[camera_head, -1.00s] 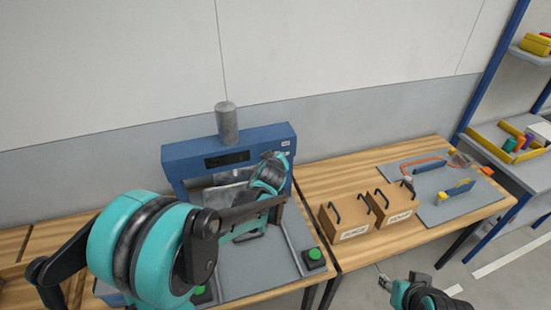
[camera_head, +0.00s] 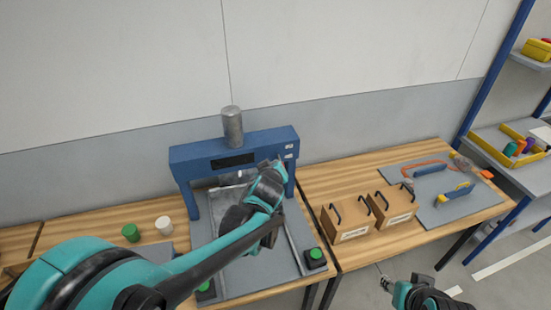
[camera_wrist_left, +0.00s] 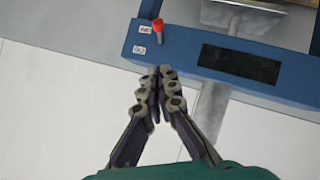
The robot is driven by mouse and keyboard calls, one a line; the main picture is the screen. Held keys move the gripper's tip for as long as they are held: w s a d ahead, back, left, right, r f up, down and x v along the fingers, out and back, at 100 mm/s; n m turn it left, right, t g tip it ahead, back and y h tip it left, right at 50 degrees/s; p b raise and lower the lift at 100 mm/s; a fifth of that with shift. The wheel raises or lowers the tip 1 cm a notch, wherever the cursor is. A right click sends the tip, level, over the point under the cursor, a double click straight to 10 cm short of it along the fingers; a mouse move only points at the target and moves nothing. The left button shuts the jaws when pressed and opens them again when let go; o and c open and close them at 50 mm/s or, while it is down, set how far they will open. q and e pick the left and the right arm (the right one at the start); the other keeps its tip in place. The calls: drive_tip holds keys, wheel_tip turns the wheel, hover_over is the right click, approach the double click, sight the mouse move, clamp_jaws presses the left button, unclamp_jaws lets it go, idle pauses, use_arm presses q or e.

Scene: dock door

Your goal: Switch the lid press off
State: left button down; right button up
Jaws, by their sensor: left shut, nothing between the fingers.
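The lid press (camera_head: 215,158) is a blue frame with a grey cylinder on top, standing on the wooden bench. In the left wrist view, its crossbeam (camera_wrist_left: 180,45) carries a small red switch lever (camera_wrist_left: 157,28), two small white labels and a dark panel. The labels are too small to read. My left gripper (camera_wrist_left: 160,72) is shut and empty, its fingertips close to the beam's edge, just short of the lever in the picture. In the head view, my left wrist covers the lever. My right gripper (camera_head: 384,282) is low in front of the bench; its fingers are too small to judge.
A green button box (camera_head: 315,257) stands at the press's front right. Two cardboard boxes (camera_head: 350,217) stand to the right, beside a grey mat (camera_head: 455,205) with tools. A green cup (camera_head: 130,232) and a white cup (camera_head: 164,225) stand left of the press.

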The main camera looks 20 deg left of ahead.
use_arm(q)
drive_tip(key=v, duration=0.3)
drive_tip(key=shift+s+d+f, duration=0.1)
drive_tip(key=shift+s+f, duration=0.1)
drive_tip(key=shift+s, duration=0.05)
drive_tip(key=shift+w, duration=0.1)
drive_tip(key=s+d+f+m+g+h+b, duration=0.1)
drive_tip(key=s+f+m+g+b, duration=0.1)
drive_tip(key=s+f+m+b, duration=0.2)
drive_tip(key=s+f+m+g+h+b, duration=0.1)
drive_tip(key=s+f+m+g+b, duration=0.2)
drive_tip(key=s+f+b, duration=0.7)
drive_tip(key=s+f+m, duration=0.1)
drive_tip(key=s+f, duration=0.3)
drive_tip(key=s, duration=0.5)
drive_tip(key=shift+s+d+f+m+h+b, duration=0.3)
drive_tip(key=shift+d, duration=0.05)
